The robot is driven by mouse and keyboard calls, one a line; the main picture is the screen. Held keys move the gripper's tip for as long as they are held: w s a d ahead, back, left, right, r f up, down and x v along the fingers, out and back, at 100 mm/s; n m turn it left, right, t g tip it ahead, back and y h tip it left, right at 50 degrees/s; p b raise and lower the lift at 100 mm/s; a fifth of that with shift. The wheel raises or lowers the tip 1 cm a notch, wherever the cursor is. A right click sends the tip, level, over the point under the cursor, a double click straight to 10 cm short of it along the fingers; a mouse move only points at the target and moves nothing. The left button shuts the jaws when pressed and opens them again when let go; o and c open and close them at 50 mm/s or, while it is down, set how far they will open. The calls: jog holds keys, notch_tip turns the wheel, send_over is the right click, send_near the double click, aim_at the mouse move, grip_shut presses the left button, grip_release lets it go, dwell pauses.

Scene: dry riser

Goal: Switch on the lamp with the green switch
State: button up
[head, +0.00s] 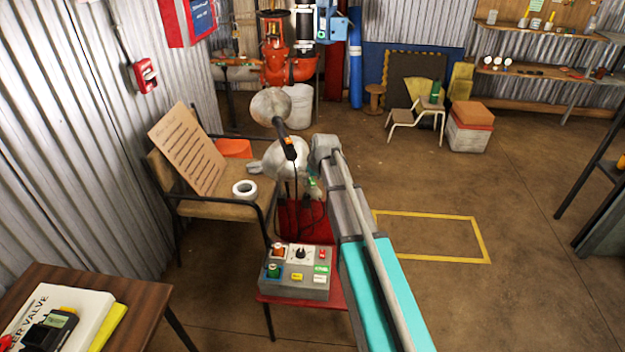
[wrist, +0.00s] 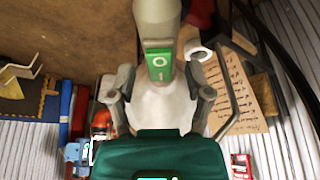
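In the wrist view, a green rocker switch (wrist: 159,66) marked with a white ring and a 1 sits on a grey lamp neck (wrist: 157,18). A pale rounded shade lies below it in the picture. My gripper (wrist: 158,74) is open, its two grey fingers apart on either side of the switch and neck. I cannot tell whether they touch. My arm partly hides that area, and the switch's setting is unclear.
A control box (head: 310,283) with coloured buttons sits on the red stool (head: 335,299) below. A chair (head: 200,206) left of the lamp holds a cardboard sign (head: 187,150) and a white tape roll (head: 244,189). A wooden table (head: 140,290) is at lower left.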

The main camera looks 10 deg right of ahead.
grip_shut()
jog(key=shift+w+a+r+g+h+p, duration=0.1)
jog(key=shift+w+g+h+p, duration=0.1)
jog(key=shift+g+p, duration=0.25)
jog(key=shift+w+r+g+h+p, duration=0.1)
jog(key=shift+w+g+h+p, duration=0.1)
jog(key=shift+g, duration=0.45)
jog(key=shift+w+f+g, duration=0.1)
jog(key=shift+f+g, duration=0.05)
jog(key=shift+g, duration=0.65)
jog(key=shift+h, duration=0.3)
jog(key=shift+g, duration=0.3)
jog(key=shift+o, duration=0.5)
grip_release()
